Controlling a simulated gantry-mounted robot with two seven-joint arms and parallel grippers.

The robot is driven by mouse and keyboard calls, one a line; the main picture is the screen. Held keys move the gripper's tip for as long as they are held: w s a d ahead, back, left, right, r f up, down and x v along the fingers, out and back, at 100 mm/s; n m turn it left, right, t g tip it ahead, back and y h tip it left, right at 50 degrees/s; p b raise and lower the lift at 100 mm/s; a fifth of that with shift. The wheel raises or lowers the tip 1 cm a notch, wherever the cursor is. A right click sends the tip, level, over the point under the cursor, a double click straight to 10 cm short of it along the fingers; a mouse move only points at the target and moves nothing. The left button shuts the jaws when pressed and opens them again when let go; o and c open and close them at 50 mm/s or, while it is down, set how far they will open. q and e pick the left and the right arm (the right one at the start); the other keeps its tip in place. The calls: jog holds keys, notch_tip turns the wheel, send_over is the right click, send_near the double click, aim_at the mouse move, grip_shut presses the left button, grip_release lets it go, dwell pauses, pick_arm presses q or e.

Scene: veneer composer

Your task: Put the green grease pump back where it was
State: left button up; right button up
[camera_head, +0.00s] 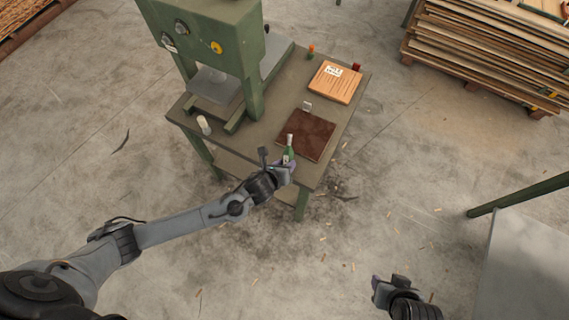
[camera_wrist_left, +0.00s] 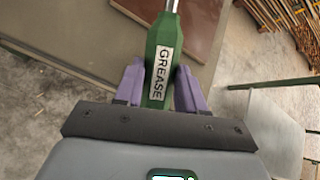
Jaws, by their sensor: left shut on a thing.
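The green grease pump (camera_head: 288,154) is upright in the head view, at the front corner of the workbench (camera_head: 262,147). My left gripper (camera_head: 285,168) is shut on it. In the left wrist view the pump (camera_wrist_left: 163,60) shows a white GREASE label and a metal nozzle, with the purple fingers of my left gripper (camera_wrist_left: 160,88) on both sides of its body. I cannot tell whether its base touches the bench. My right gripper (camera_head: 383,287) is at the lower right, over the floor and away from the bench; its jaws are too small to read.
A dark brown veneer board (camera_head: 306,135) lies just behind the pump. A lighter wood stack (camera_head: 335,82) lies farther back. A green press (camera_head: 210,50) stands at the left, with a white container (camera_head: 204,125) at the bench's left edge. A grey table (camera_head: 520,270) is at right.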

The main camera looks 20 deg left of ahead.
pick_arm(q)
jog(key=shift+f, duration=0.15)
jog(key=o, duration=1)
jog(key=shift+o, duration=0.2)
